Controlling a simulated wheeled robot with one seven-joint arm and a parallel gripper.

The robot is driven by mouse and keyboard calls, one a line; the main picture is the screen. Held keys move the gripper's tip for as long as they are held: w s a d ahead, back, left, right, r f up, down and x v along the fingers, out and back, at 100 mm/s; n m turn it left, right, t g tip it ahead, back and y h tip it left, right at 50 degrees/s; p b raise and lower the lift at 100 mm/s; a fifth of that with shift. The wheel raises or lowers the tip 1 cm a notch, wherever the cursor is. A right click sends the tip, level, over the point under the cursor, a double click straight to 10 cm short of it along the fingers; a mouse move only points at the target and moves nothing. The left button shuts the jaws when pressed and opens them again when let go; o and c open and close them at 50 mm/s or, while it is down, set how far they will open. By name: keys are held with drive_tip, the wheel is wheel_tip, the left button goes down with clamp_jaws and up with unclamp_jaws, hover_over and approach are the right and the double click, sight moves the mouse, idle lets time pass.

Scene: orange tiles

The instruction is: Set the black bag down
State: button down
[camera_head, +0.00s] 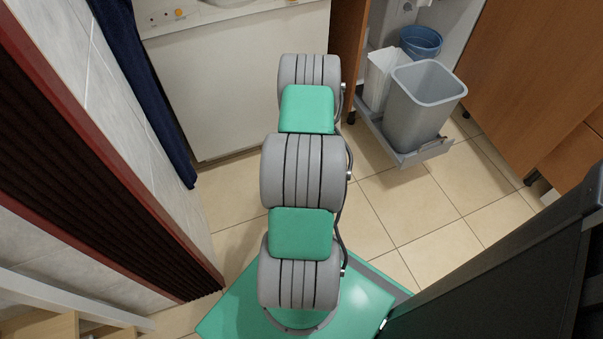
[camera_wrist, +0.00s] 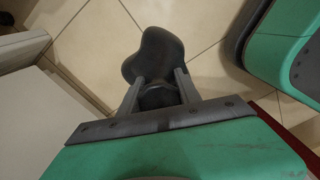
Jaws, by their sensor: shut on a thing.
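The black bag (camera_wrist: 153,52) shows in the wrist view as a small dark, rounded, soft-looking shape above the tiled floor. My gripper (camera_wrist: 158,80) is shut on it, with one grey finger on each side of its lower, gathered part. The bag's wider part sticks out beyond the fingertips. I cannot tell whether the bag touches the floor or hangs above it. In the head view neither the bag nor my gripper can be seen; my own arm covers the middle.
Beige floor tiles (camera_head: 385,215) are clear right of my arm. A grey bin (camera_head: 425,105) stands on a pull-out shelf beside a blue bucket (camera_head: 421,40). A white appliance (camera_head: 235,85) is at the back. A dark blue curtain (camera_head: 145,85) and red-framed panel (camera_head: 90,150) are left.

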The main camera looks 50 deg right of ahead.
drive_tip(key=w+f+b, duration=0.4)
drive_tip(key=f, duration=0.4)
drive_tip(key=shift+d, duration=0.45)
drive_tip(key=shift+f, duration=0.2)
drive_tip(key=c, duration=0.9)
unclamp_jaws()
drive_tip(key=shift+s, duration=0.1)
drive_tip(key=shift+o, duration=0.2)
